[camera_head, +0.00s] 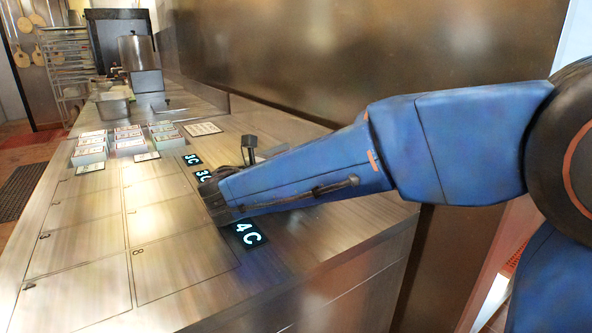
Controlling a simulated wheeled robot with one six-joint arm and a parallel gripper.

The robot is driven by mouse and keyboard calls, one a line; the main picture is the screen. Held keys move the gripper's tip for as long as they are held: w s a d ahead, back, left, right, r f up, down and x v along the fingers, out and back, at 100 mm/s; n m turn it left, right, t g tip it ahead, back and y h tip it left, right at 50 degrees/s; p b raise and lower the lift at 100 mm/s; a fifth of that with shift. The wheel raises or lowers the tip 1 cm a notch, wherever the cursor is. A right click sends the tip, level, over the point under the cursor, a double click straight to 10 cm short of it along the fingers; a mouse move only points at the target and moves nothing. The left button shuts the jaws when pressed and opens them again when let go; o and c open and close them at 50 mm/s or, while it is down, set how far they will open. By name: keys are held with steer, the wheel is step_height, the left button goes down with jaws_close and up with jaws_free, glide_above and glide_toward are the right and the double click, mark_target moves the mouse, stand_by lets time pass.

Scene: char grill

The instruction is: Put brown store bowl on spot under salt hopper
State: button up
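My blue arm reaches in from the right over the metal counter (75,235). Its dark wrist end is low over the counter beside the "4C" label. A dark upright piece (249,147) shows behind the forearm, and I cannot tell if it belongs to my gripper. No fingertips show clearly, so I cannot see whether my gripper is open or holds anything. I cannot make out a brown store bowl. A metal cylinder (137,52) stands on a box at the far end; I cannot tell if it is the salt hopper.
The counter has outlined, numbered rectangles, bare at the front. Glowing labels such as "4C" (249,234) lie along their right side. Several labelled containers (128,143) stand mid-counter. A metal pan (114,109) is farther back. A metal wall rises behind, and a rack (66,70) stands far left.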

steer(key=shift+w+d, duration=0.25)
steer(key=shift+w, duration=0.1)
steer(key=c, duration=1.2)
steer(key=shift+o, duration=0.2)
steer(key=shift+r, duration=0.1)
step_height(320, 180, up, 10)
